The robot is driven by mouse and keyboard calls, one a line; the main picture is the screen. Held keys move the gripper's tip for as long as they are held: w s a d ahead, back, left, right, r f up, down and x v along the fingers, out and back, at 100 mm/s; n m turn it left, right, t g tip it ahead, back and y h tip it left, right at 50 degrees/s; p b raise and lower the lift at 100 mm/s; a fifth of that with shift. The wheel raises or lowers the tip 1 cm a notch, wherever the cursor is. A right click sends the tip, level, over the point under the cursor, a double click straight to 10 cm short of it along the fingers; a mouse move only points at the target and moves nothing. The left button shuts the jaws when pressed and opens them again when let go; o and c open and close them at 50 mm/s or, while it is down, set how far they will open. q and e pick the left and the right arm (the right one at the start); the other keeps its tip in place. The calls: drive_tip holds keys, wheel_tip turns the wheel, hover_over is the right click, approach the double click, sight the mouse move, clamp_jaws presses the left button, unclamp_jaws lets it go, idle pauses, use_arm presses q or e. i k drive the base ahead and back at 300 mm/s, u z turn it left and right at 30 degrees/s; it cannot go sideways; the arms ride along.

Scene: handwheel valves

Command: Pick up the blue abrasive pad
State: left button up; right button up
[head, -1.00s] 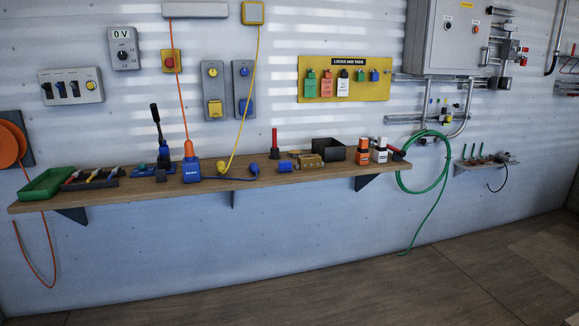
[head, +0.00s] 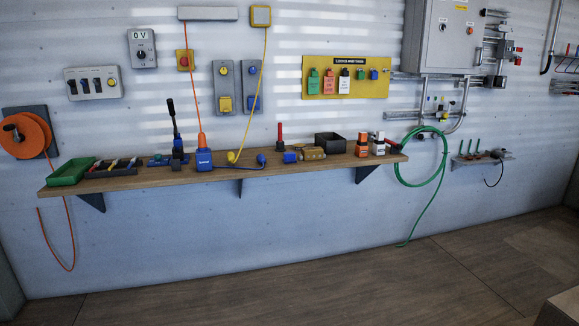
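A small blue piece (head: 289,157) lies on the wooden wall shelf (head: 130,184), right of the blue plug and left of a brass-coloured part. It is too small to tell whether it is the blue abrasive pad. No other thing on the shelf is clearly a pad. Neither of my grippers is in the head view.
The shelf also holds a green tray (head: 72,172), a dark tool tray (head: 110,168), a blue unit (head: 204,160), a black bin (head: 330,143) and orange-labelled bottles (head: 362,145). A green hose (head: 440,170) hangs at right. The floor (head: 300,280) before the shelf is clear.

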sight(288, 157)
drive_tip(key=u, duration=0.25)
drive_tip(key=i, duration=1.1)
drive_tip(key=u, duration=0.15)
